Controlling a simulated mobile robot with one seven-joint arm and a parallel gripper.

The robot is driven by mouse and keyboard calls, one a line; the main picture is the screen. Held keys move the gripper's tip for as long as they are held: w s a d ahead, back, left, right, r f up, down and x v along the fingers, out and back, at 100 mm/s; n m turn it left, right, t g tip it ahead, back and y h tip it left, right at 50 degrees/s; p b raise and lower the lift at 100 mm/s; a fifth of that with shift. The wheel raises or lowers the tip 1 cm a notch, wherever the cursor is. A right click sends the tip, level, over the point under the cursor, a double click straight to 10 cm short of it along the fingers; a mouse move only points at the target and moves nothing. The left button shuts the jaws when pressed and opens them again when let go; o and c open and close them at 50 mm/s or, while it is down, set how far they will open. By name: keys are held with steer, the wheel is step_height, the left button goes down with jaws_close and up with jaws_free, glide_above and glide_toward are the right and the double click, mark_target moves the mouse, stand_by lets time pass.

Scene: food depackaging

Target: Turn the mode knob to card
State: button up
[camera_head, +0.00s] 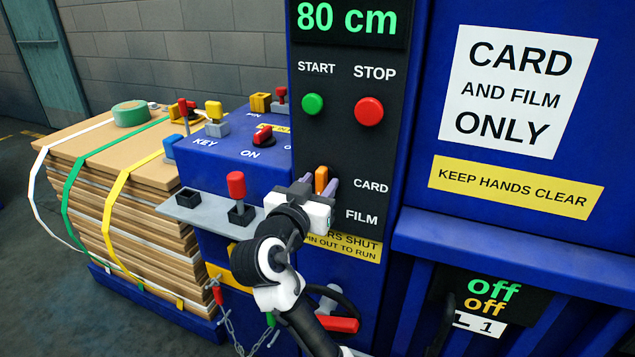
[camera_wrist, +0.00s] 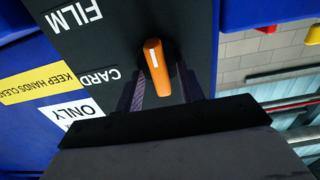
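The orange mode knob (camera_head: 321,179) is on the black control panel, left of the white CARD label (camera_head: 371,187) and FILM label (camera_head: 361,217). In the wrist view the knob (camera_wrist: 157,72) carries a short white line, and the labels appear upside down to its left. I cannot tell for sure which label it points at. My gripper (camera_head: 318,187) is at the panel with one finger on each side of the knob. In the wrist view the fingers (camera_wrist: 162,82) show gaps to the knob. The gripper body hides part of the panel below.
A green START button (camera_head: 312,103) and red STOP button (camera_head: 369,111) sit above. A red-topped lever (camera_head: 236,185) stands left of my gripper. A red handle (camera_head: 338,324) is below. Strapped card bales (camera_head: 115,190) stand at the left.

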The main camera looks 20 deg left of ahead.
jaws_close()
stand_by(0.3)
steer(key=n+p, duration=0.1)
steer(key=n, duration=0.3)
steer(key=shift+a+n, duration=0.15)
steer(key=shift+n, duration=0.15)
steer(key=n+p, duration=0.1)
steer(key=n, duration=0.3)
steer(key=shift+a+f+n, duration=0.1)
steer(key=shift+n, duration=0.2)
steer(key=shift+a+f+n+p, duration=0.15)
steer(key=shift+n+p, duration=0.9)
steer(key=shift+n, duration=1.15)
steer(key=shift+d+f+n+p, duration=0.1)
steer(key=shift+n+p, duration=0.9)
steer(key=shift+n, duration=1.2)
